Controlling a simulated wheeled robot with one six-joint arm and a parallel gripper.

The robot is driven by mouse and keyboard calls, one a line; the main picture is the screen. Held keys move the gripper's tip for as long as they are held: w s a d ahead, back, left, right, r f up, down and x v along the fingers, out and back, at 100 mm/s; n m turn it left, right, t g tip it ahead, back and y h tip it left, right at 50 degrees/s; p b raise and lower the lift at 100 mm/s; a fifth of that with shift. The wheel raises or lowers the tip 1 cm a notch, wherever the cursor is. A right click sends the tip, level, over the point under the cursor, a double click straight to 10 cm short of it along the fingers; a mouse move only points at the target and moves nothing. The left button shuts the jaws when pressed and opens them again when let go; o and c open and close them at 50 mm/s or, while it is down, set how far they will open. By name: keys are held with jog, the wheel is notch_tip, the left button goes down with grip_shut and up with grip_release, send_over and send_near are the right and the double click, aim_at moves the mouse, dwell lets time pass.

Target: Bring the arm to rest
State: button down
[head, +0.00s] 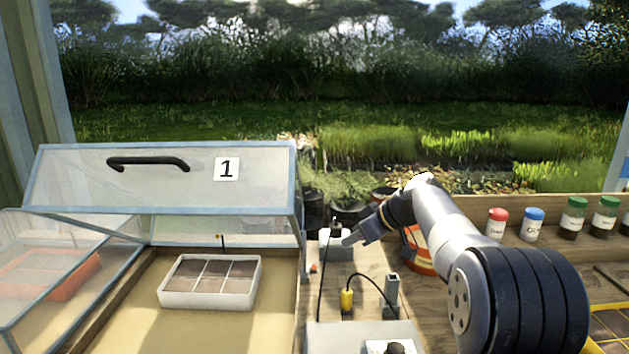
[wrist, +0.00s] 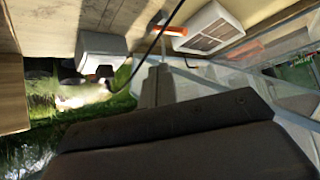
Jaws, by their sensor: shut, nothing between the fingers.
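My arm reaches from the lower right to the middle of the head view. My gripper (head: 350,240) points left and down beside a small grey box (head: 336,253) with a dark cable. I cannot tell whether it touches the box. In the wrist view my gripper (wrist: 155,85) shows as narrow grey fingers, shut and empty. A white box (wrist: 100,55) stands apart from the fingers in that view, with a dark cable passing close to them.
A glass lid marked 1 (head: 110,195) stands raised at the left, above a white seed tray (head: 165,298). A yellow plug (head: 347,300) and a grey upright piece (head: 392,290) stand in front of the arm. Red-capped (head: 496,222) and blue-capped (head: 533,224) jars stand at the right.

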jog(key=w+a+f+m+g+p, duration=0.1)
jog(key=w+a+f+g+p, duration=0.2)
jog(key=p, duration=1)
jog(key=w+a+f, duration=0.1)
jog(key=w, duration=0.2)
jog(key=shift+a, duration=0.25)
jog(key=shift+g+p, duration=0.3)
jog(key=shift+p, duration=0.7)
jog(key=p, duration=0.3)
jog(key=shift+w+a+f+m+g, duration=0.2)
jog(key=shift+f+m+g, duration=0.1)
jog(key=shift+g, duration=0.1)
jog(key=w+d+f+b+v, duration=0.1)
jog(key=v, duration=1)
jog(key=shift+w+d, duration=0.2)
jog(key=shift+w, duration=0.15)
